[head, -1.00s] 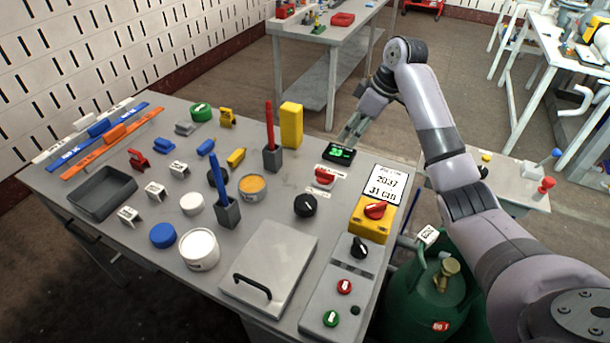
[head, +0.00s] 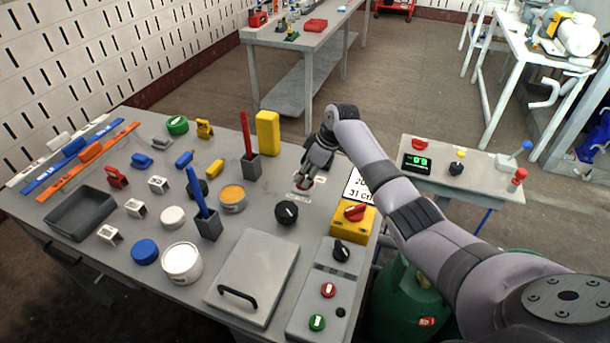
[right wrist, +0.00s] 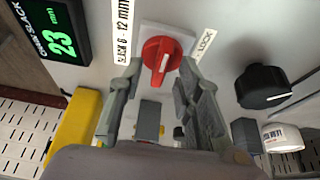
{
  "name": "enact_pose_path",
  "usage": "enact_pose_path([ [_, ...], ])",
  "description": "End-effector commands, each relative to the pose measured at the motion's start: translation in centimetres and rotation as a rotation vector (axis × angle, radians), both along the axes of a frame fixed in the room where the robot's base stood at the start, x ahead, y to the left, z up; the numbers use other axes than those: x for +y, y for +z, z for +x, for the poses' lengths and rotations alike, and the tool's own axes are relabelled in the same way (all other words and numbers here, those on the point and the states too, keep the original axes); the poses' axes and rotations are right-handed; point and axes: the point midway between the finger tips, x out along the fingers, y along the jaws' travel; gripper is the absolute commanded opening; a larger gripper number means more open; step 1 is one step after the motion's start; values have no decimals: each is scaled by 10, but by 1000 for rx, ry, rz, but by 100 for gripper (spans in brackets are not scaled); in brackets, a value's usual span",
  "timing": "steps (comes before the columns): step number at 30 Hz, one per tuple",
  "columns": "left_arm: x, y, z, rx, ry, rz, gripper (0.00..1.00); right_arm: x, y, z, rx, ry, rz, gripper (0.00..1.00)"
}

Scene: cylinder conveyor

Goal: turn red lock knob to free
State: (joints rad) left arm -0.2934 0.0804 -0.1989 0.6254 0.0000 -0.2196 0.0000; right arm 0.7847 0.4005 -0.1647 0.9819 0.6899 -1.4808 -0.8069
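The red lock knob (right wrist: 161,60) sits on a white square plate in the right wrist view, its white pointer line running nearly up and down. A label reading "LOCK" (right wrist: 204,45) is at its right and a "SLACK 6 - 12 mm" label (right wrist: 122,30) at its left. My right gripper (right wrist: 160,72) is open, one finger on each side of the knob; I cannot tell whether they touch it. In the head view my right gripper (head: 308,175) is over the knob (head: 304,184), mostly covering it. My left gripper is not in view.
A pen holder (head: 250,167) and a yellow block (head: 268,132) are to the left. A green "23" display (right wrist: 52,35) is beside the knob.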

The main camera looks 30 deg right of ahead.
Motion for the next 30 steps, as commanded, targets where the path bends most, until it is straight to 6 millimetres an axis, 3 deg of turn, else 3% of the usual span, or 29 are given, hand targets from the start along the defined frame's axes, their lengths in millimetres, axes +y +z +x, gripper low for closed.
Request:
enact_pose_path([
  [5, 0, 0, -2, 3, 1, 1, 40, 4, -11, 4, 0, 1, 0, 32],
  [14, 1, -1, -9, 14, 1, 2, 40, 4, -13, 4, -1, 1, -1, 31],
  [27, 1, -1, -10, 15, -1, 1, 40, 4, -13, 4, 0, 1, 0, 2],
  [30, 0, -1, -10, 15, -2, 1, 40, 4, -13, 4, 0, 1, 0, 0],
])
